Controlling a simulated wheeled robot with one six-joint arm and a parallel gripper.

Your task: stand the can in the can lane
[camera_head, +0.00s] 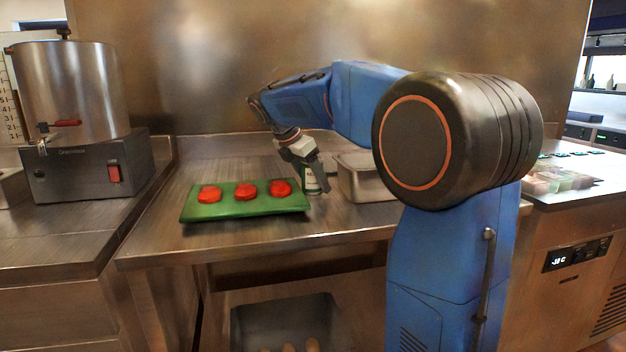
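A small can (308,182) with a pale and green side stands on the steel counter, just right of the green tray. My gripper (320,180) points down at the can, and a dark finger covers part of it. The second finger does not show clearly, so I cannot tell whether the fingers are open or touch the can. I cannot make out a can lane in this view.
A green tray (188,212) with three red round pieces lies left of the can. A steel pan (362,182) stands close on the right, partly behind my arm. A steel pot (75,90) on a dark base is far left. The counter's front edge is clear.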

